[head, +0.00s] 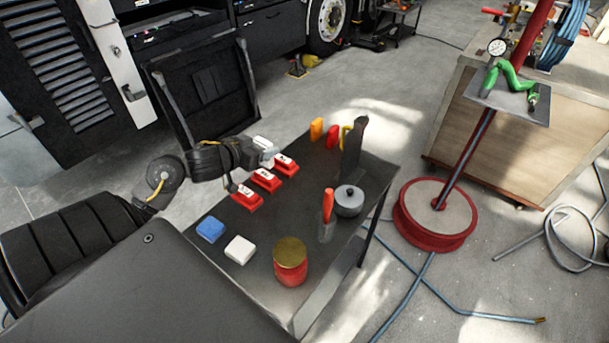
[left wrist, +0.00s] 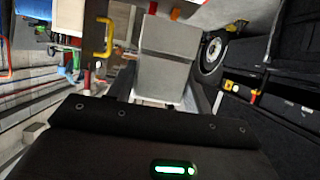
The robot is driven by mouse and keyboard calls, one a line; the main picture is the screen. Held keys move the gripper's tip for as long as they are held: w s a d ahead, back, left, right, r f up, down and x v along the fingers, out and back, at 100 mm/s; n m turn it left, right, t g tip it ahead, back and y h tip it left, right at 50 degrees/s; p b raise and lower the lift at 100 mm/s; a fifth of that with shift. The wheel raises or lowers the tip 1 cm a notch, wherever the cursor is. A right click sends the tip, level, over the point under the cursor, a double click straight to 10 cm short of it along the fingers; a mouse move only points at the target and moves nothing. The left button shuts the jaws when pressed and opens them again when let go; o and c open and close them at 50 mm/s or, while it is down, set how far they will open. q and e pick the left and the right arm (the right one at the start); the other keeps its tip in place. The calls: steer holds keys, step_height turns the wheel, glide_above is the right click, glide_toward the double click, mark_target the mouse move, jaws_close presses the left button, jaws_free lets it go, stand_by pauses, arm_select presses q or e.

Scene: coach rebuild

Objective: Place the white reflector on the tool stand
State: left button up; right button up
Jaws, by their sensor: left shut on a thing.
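My left gripper (head: 262,156) reaches in from the left over the far left edge of the dark table (head: 300,215), which looks like the tool stand. It is shut on a small pale block that seems to be the white reflector (head: 264,143). In the left wrist view, the pale grey block shapes (left wrist: 168,60) straight ahead make reflector and jaws hard to tell apart. An orange piece (head: 316,129) and a red piece (head: 332,137) stand upright at the table's far end. My right gripper is not in view.
Several red pieces with white tops (head: 266,180) sit close by the gripper. A blue block (head: 210,229), a white block (head: 240,249), a red jar (head: 290,265) and a grey round tin (head: 349,201) stand nearer. A red-based post stand (head: 435,215) is at right.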

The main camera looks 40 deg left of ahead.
arm_select(q)
steer(key=w+d+f+b, duration=0.1)
steer(key=d+f, duration=0.2)
steer(key=d, duration=0.1)
steer(key=w+d+f+b, duration=0.1)
steer(key=w+d+f, duration=0.1)
steer(key=d+f, duration=0.1)
steer(key=w+d+f+b, duration=0.1)
steer(key=w+d+f, duration=0.1)
steer(key=d, duration=0.3)
steer(key=shift+w+d+f, duration=0.15)
steer(key=shift+w+f, duration=0.1)
steer(key=shift+f, duration=0.35)
steer(key=f, duration=0.3)
steer(key=shift+d+f, duration=0.25)
steer(key=shift+f, duration=0.15)
steer(key=o, duration=1.1)
steer(key=shift+c, duration=0.2)
